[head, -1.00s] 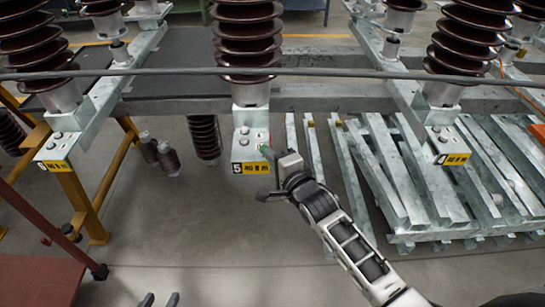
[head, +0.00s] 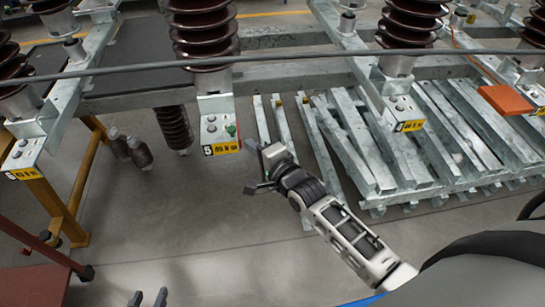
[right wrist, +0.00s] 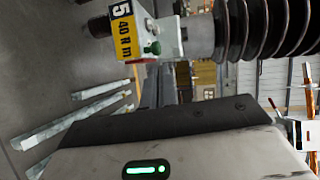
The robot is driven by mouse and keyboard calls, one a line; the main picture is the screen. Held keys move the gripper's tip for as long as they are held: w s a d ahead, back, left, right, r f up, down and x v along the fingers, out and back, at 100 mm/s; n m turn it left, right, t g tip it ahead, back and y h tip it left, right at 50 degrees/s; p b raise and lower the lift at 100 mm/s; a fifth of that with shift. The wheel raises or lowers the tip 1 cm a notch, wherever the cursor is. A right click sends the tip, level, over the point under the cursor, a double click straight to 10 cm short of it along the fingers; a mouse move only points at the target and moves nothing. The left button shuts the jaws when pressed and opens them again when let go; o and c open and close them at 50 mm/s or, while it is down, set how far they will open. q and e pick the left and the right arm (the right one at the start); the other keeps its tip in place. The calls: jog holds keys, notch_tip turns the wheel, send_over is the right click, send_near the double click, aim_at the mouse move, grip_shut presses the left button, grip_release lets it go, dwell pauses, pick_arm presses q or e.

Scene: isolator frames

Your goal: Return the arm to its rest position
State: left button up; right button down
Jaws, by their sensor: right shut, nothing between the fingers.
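My right gripper (head: 256,174) is shut and empty at the end of my white and black right arm.
Brown ribbed insulators (head: 203,35) stand on the galvanized frame (head: 290,75). A cable (head: 300,58) crosses in front. Stacked steel beams (head: 440,145) lie at the right. A yellow stand (head: 62,210) and red platform (head: 30,280) are at the left. The middle floor is open.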

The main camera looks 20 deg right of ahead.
jog(key=s+a+f+n+g, duration=0.1)
jog(key=s+f+n+g, duration=0.1)
jog(key=s+n, duration=0.7)
jog(key=s+a+f+n+g, duration=0.1)
jog(key=s+f+n+g, duration=0.2)
jog(key=s+n, duration=0.6)
jog(key=s+f, duration=0.2)
jog(key=s, duration=0.1)
jog(key=shift+f, duration=0.2)
jog(key=shift+a, duration=0.1)
